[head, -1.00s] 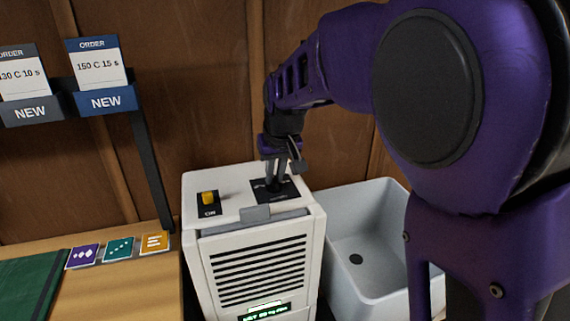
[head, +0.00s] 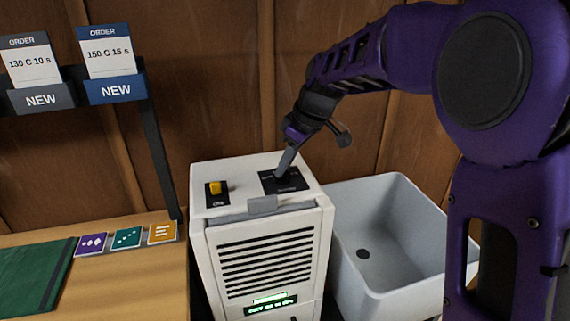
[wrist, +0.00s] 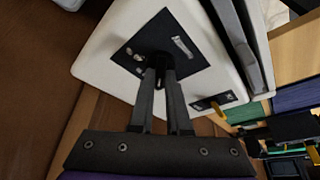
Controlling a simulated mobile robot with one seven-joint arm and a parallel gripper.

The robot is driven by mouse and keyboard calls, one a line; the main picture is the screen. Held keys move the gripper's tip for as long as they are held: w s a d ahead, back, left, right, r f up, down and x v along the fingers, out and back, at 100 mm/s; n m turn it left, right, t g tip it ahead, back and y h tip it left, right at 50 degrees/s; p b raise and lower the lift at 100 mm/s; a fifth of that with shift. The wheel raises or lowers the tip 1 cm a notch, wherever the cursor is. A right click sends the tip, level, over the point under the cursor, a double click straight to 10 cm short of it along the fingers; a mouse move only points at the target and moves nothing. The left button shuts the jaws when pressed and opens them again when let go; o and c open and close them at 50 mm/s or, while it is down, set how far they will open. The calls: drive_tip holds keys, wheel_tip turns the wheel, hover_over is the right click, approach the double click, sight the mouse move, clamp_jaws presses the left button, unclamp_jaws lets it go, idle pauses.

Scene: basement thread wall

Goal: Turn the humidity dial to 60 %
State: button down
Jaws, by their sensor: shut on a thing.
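The white dehumidifier (head: 212,230) stands between the wooden bench and the sink. The humidity dial sits on a black plate (head: 296,186) on its top; the plate also shows in the wrist view (wrist: 190,68). My gripper (head: 282,170) reaches down to the plate, tilted. In the wrist view my gripper (wrist: 165,78) has its fingers close together on the small dark dial (wrist: 161,62), which they mostly hide. A yellow switch (head: 215,188) marked ON is left of the plate. A green lit display (head: 270,305) is on the front, its text too small to read surely.
A grey sink (head: 400,215) stands close on the right. The wooden bench (head: 150,275) on the left holds a green mat (head: 30,280) and coloured cards. Order slips (head: 108,60) hang on the wall at upper left. The wooden wall is behind.

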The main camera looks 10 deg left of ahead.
drive_tip(key=shift+w+n+g+p, duration=0.1)
drive_tip(key=shift+n+g+p, duration=0.4)
drive_tip(key=shift+n, duration=1.1)
drive_tip(key=c, duration=0.9)
unclamp_jaws()
drive_tip(key=p+v, duration=0.1)
drive_tip(key=v, duration=0.7)
drive_tip(key=p+v, duration=0.2)
drive_tip(key=v, duration=0.7)
drive_tip(key=shift+w+d+r, duration=0.15)
drive_tip(key=shift+w+d, duration=0.1)
drive_tip(key=shift+d, duration=0.05)
